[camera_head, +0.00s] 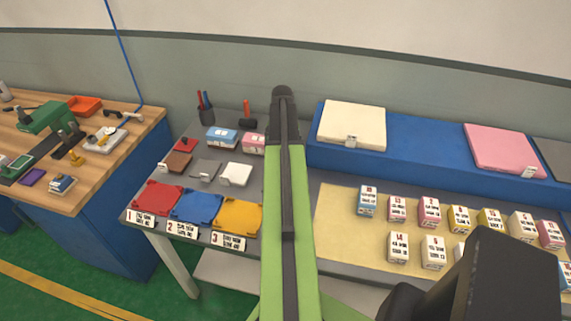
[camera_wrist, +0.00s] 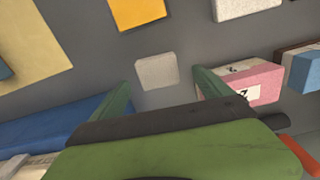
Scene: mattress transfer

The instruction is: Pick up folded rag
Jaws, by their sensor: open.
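A small pale grey, square pad (camera_wrist: 157,72) lies flat on the grey table in the wrist view. It may be the folded rag, but I cannot tell its folds. My gripper (camera_wrist: 162,80) is open and empty, its two green fingers apart. The pad shows between and just beyond the fingertips. I cannot tell the height of the fingers above it. In the head view my arm hides this spot and the gripper.
A pink box (camera_wrist: 250,85) is close by my right finger, with a blue box (camera_wrist: 303,70) beyond. A yellow piece (camera_wrist: 137,10) and a white speckled pad (camera_wrist: 245,6) lie nearby. A blue raised platform (camera_head: 420,150) stands right of my arm; small boxes (camera_head: 398,248) stand in front.

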